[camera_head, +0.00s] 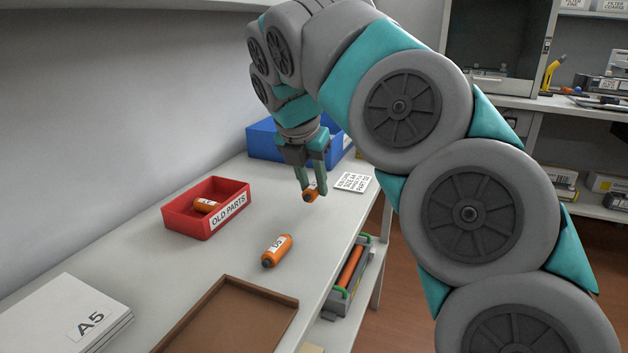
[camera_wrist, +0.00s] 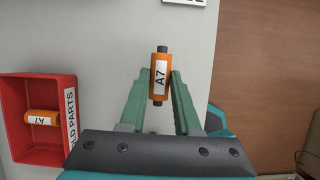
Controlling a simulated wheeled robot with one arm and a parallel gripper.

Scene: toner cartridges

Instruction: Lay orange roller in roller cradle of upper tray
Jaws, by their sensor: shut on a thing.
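A longer orange cylinder (camera_head: 350,266) lies in a grey tray with green ends (camera_head: 344,299), below the table's right edge. I cannot tell which part is the upper tray's roller cradle.
A red box (camera_head: 173,218) labelled OLD PARTS holds an orange roller (camera_head: 204,206); it is left of my gripper. A blue bin (camera_head: 262,143) and a printed card (camera_head: 354,178) stand behind. A brown tray (camera_head: 215,325) and paper stack (camera_head: 62,318) are in front.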

